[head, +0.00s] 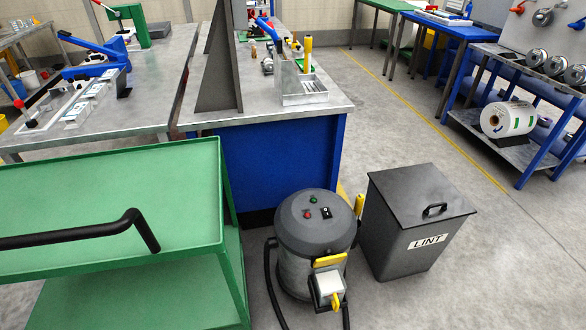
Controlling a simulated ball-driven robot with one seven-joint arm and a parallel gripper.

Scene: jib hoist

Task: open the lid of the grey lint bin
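The grey lint bin (405,240) stands on the floor right of centre in the head view, with a "LINT" label (430,241) on its front. Its flat dark grey lid (415,192) lies shut on top. A small black handle (435,210) sits on the lid near the front edge. The lid's top surface is bare. My gripper is not in view.
A grey round vacuum (315,230) with a black hose stands close left of the bin. A green cart (110,200) with a black push handle fills the lower left. A blue workbench (280,160) stands behind the vacuum. Floor right of the bin is clear.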

